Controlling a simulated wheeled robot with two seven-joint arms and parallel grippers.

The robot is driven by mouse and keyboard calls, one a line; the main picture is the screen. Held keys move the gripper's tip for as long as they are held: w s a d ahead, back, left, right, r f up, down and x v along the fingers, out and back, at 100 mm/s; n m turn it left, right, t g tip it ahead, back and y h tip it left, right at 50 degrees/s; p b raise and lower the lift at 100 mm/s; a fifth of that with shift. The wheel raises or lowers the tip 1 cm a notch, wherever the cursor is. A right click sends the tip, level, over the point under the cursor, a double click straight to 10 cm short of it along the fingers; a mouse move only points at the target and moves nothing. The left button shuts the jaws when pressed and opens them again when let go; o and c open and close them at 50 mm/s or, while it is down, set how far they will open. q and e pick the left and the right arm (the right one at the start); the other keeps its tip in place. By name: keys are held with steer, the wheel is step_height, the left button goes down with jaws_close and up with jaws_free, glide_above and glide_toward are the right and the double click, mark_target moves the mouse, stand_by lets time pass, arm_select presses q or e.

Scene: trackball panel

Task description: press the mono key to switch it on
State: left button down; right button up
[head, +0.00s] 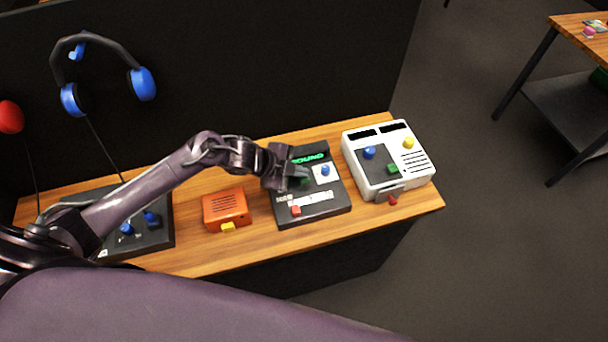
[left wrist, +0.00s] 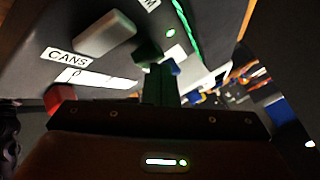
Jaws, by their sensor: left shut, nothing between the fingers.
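The black sound panel (head: 325,203) lies on the wooden bench, with green "SOUND" lettering. My left gripper (head: 302,173) is shut and empty, reaching down over its upper left part. In the left wrist view the closed fingers (left wrist: 160,88) point at a dark green key (left wrist: 148,54) and look very near or touching it; contact cannot be told. A small green light (left wrist: 171,33) glows beside that key, near a cut-off label showing "M". A grey key (left wrist: 106,33) sits by the label "CANS" (left wrist: 66,57). Which key is mono cannot be read. My right gripper is not visible.
On the panel are a blue knob (head: 325,170) and a red key (head: 296,210). An orange box (head: 226,208) stands to its left, a white device (head: 388,160) to its right. A dark panel with blue controls (head: 150,218) lies far left. Blue headphones (head: 142,84) hang behind.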

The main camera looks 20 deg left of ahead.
arm_select(q)
steer(key=shift+r+p, duration=2.55)
steer(key=shift+r, duration=0.5)
steer(key=shift+f, duration=0.1)
